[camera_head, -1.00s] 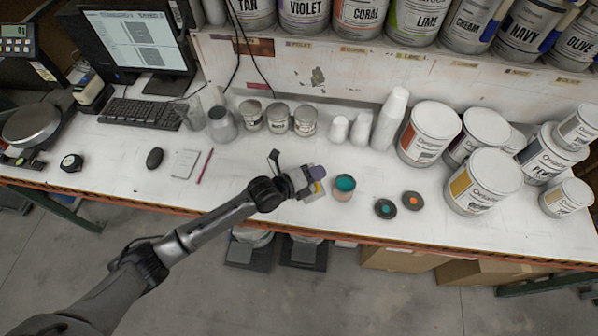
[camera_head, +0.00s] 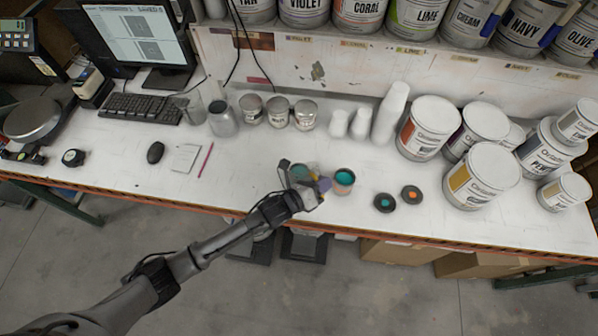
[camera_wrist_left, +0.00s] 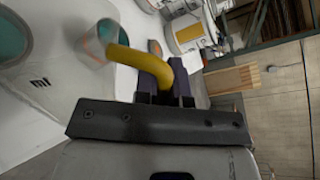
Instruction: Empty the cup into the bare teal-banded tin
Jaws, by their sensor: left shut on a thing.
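My left gripper (camera_head: 318,187) is shut on the yellow handle of a pale cup (camera_head: 299,172), whose teal inside shows left of the fingers. In the left wrist view the handle (camera_wrist_left: 150,62) bends away from the fingers (camera_wrist_left: 168,90), and the cup (camera_wrist_left: 40,85) shows at the left edge with a measure mark. Its exact tilt and height above the bench are unclear. The open tin (camera_head: 344,181), teal at the top with a pinkish lower side, stands just right of the gripper; it also shows in the left wrist view (camera_wrist_left: 92,48). My right gripper is out of view.
Two dark discs, one teal-centred (camera_head: 384,203) and one orange-centred (camera_head: 412,195), lie right of the tin. Large buckets (camera_head: 482,178) crowd the right. White cups (camera_head: 388,115) and small tins (camera_head: 278,112) line the back. The bench's front edge (camera_head: 400,239) is close.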

